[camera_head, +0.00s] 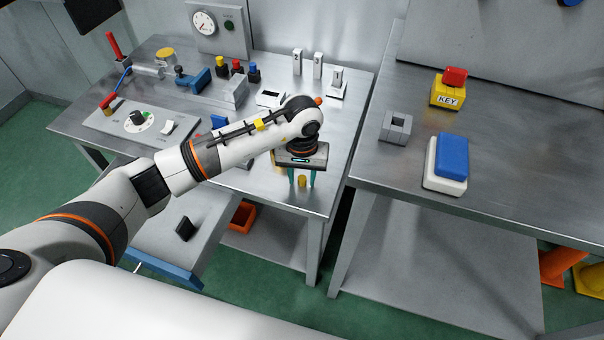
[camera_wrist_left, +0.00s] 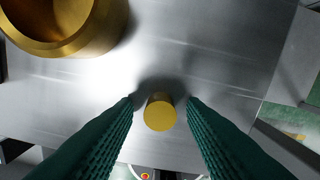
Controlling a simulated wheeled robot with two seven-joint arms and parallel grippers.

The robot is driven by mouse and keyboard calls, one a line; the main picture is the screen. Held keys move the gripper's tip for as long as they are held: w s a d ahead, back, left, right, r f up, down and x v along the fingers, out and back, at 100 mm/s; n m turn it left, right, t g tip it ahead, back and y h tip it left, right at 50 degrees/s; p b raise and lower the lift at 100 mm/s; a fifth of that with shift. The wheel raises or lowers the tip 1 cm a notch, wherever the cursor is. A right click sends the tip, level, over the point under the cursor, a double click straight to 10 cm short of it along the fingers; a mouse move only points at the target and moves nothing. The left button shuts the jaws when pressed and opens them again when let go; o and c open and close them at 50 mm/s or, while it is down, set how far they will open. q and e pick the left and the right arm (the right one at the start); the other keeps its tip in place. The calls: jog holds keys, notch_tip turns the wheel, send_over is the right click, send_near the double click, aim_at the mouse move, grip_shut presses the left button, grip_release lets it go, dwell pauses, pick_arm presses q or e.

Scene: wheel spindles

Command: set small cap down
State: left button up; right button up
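The small cap (camera_head: 302,181) is a short brass-yellow cylinder near the front right corner of the left metal table. It appears to stand upright on the tabletop. My left gripper (camera_head: 302,176) points down over it, with one teal finger on each side. In the left wrist view the small cap (camera_wrist_left: 160,112) sits between the fingertips of my left gripper (camera_wrist_left: 160,104), with a visible gap on both sides, so the gripper is open and not touching it. My right gripper is not in view.
A large hollow brass part (camera_wrist_left: 62,25) stands close by in the wrist view. The left table (camera_head: 335,130) carries a control panel (camera_head: 140,122), a blue vise-like tool (camera_head: 193,80) and numbered white blocks (camera_head: 318,64). The right table (camera_head: 480,110) holds a blue-and-white block (camera_head: 452,157) and a KEY box (camera_head: 447,92).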

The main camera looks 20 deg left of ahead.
aim_at(302, 179)
pick_arm(q)
notch_tip(302, 179, up, 12)
jog(key=shift+r+b, duration=0.2)
jog(key=shift+b, duration=0.15)
jog(key=shift+f, duration=0.1)
